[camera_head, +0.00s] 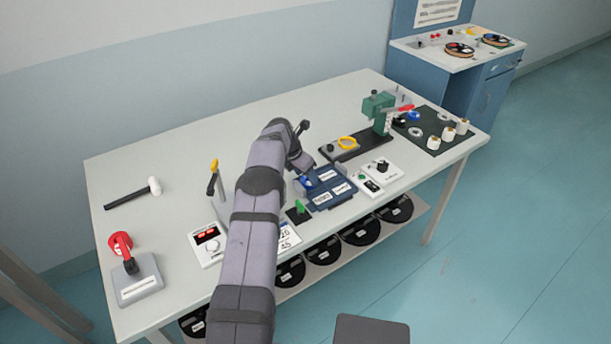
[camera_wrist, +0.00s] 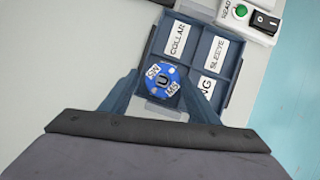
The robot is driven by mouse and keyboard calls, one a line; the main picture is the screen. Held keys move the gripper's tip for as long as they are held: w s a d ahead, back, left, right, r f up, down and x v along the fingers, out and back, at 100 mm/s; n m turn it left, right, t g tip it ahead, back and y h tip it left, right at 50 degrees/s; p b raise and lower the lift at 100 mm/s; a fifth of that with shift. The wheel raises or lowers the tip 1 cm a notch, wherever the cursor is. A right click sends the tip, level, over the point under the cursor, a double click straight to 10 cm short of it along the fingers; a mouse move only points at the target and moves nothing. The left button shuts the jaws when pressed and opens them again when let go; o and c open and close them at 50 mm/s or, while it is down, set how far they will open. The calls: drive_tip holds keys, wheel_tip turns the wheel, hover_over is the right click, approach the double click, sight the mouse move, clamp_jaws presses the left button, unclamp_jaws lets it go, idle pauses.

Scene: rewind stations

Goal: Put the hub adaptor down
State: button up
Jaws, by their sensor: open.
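The hub adaptor, a round blue disc (camera_wrist: 163,83) with white labels and a dark centre, lies in the lower-left compartment of the dark blue sorting tray (camera_wrist: 201,47) in the wrist view. In the head view it shows as a small blue spot (camera_head: 307,181) at the tray's left side. My gripper (camera_wrist: 161,80) is open, with one finger on each side of the disc. I cannot tell whether the fingers touch it. The other compartments carry labels reading COLLAR, SLEEVE and one ending in NG.
A box with a green button (camera_wrist: 241,11) and black switch adjoins the tray. A green press (camera_head: 379,112) and a dark mat (camera_head: 425,140) with white spools stand to the right. The table's back is clear.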

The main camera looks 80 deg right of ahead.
drive_tip(key=shift+s+a+f+y, duration=0.2)
drive_tip(key=shift+a+f, duration=0.15)
drive_tip(key=shift+f, duration=0.2)
drive_tip(key=shift+s+a+f+y, duration=0.1)
drive_tip(key=shift+s+a+f, duration=0.15)
drive_tip(key=shift+f, duration=0.3)
drive_tip(key=shift+r+p, duration=0.3)
drive_tip(key=shift+r, duration=0.1)
drive_tip(key=shift+w+d+r, duration=0.1)
drive_tip(key=shift+w+r, duration=0.05)
drive_tip(key=shift+r, duration=0.35)
drive_tip(key=b+v, duration=0.2)
drive_tip(key=v, duration=0.9)
drive_tip(key=shift+w+r, duration=0.2)
drive_tip(key=shift+r, duration=0.15)
